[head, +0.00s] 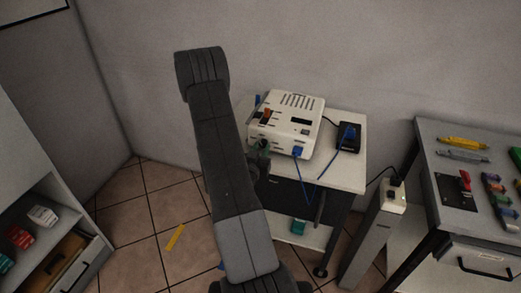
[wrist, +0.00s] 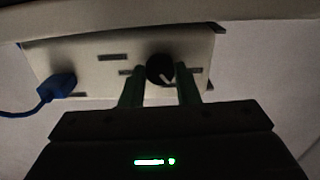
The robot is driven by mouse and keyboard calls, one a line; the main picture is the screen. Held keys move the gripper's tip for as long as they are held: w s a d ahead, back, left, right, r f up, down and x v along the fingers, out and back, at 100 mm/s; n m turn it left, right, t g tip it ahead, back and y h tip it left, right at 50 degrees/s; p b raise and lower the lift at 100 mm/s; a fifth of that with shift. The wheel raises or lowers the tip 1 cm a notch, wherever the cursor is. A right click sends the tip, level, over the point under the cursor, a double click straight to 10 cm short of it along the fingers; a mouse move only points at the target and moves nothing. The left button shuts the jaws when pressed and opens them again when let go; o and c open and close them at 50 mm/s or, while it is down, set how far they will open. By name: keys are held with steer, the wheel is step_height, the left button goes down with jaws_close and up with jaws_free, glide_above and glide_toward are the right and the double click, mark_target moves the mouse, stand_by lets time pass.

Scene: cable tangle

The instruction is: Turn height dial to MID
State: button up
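The dial (wrist: 160,70) is a round black knob with a white pointer line on the front panel of a white box. The pointer slants toward the lower right in the wrist view. My gripper (wrist: 160,83) has its two green fingers apart, one on each side of the knob, with a thin gap seeming to show at each side. The panel's marks are too small and dark to read. In the head view the white box (head: 287,124) stands on a small table, and my arm hides most of my gripper and the dial.
A blue plug (wrist: 61,86) with a cable sits in the same panel, left of the dial in the wrist view. A grey post with a socket (head: 390,196) and a workbench (head: 440,158) stand to the right.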

steer(key=shift+f+m+b, duration=0.25)
steer(key=shift+m+b, duration=0.35)
steer(key=shift+b, duration=0.85)
steer(key=m+b, duration=0.2)
steer(key=b, duration=0.3)
steer(key=shift+r+m+b, duration=0.1)
steer(key=shift+m+b, duration=0.5)
steer(key=o, duration=1)
steer(key=shift+c, duration=0.2)
steer(key=shift+r, duration=0.1)
steer(key=b+v, duration=0.1)
steer(key=v, duration=1.3)
steer(key=shift+b, duration=0.3)
